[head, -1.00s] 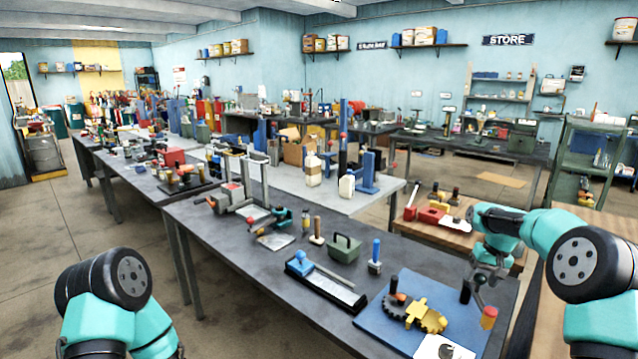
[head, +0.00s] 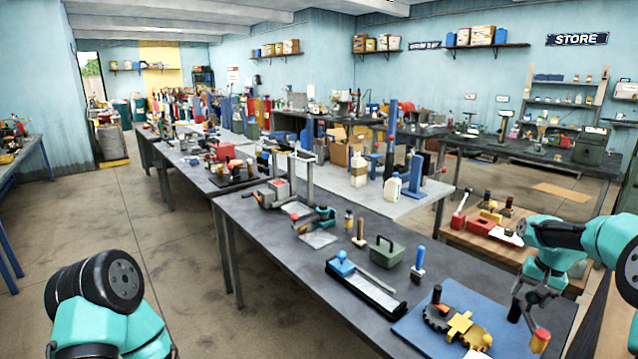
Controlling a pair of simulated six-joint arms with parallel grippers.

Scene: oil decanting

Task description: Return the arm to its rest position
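My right gripper (head: 530,300) hangs over the right end of the long dark workbench (head: 290,250), above the blue mat (head: 415,325). It is small and partly blended with the things behind it, so I cannot tell how far its fingers are apart. A dark upright cylinder (head: 515,308) and a small container with an orange-red top (head: 540,341) show close beside the fingers. I cannot tell whether the fingers touch either one. Of my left arm only teal and black links show at the lower left; its gripper is out of view.
Yellow and dark gears (head: 460,328) lie on the mat. Left of it are a sharpening stone in a tray (head: 367,290), a blue-handled tool (head: 418,262) and a green toolbox (head: 383,251). Open floor (head: 110,215) lies left of the bench.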

